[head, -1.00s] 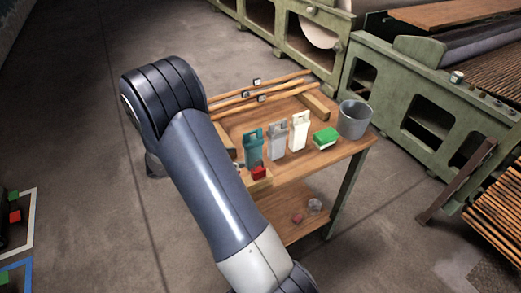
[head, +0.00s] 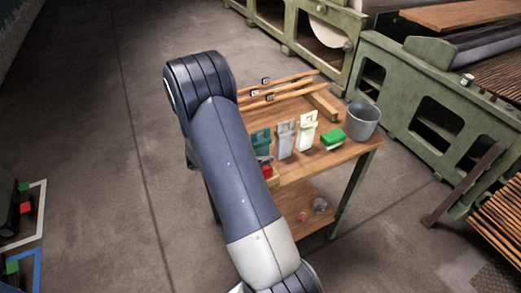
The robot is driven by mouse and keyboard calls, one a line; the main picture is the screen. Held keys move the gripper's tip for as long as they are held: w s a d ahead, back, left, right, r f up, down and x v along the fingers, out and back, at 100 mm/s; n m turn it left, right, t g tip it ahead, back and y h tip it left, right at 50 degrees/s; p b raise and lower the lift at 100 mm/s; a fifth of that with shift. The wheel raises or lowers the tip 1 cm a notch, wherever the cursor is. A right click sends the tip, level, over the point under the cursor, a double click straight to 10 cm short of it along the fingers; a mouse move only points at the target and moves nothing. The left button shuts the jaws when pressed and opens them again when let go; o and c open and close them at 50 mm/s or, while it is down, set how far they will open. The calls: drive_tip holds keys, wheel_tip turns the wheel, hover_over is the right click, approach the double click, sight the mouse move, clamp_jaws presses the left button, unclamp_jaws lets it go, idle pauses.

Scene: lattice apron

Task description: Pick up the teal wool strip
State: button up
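The teal wool strip (head: 261,140) is an upright teal piece with a hanger-like top on the wooden table. It is leftmost in a row with a grey strip (head: 285,140) and a cream strip (head: 307,133). My arm hides its lower left side. A small grey piece shows in front of its lower part, beside my arm, and may be part of my gripper. The rest of my gripper is hidden behind my arm, so I cannot tell its opening or whether it touches the strip.
A red object (head: 267,170) sits at the table's front edge by my arm. A green-and-white block (head: 333,138) and a grey bucket (head: 362,120) stand to the right. Wooden rods (head: 285,82) lie at the back. Green machines (head: 430,110) stand behind the table (head: 340,155).

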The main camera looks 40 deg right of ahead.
drive_tip(key=c, duration=0.9)
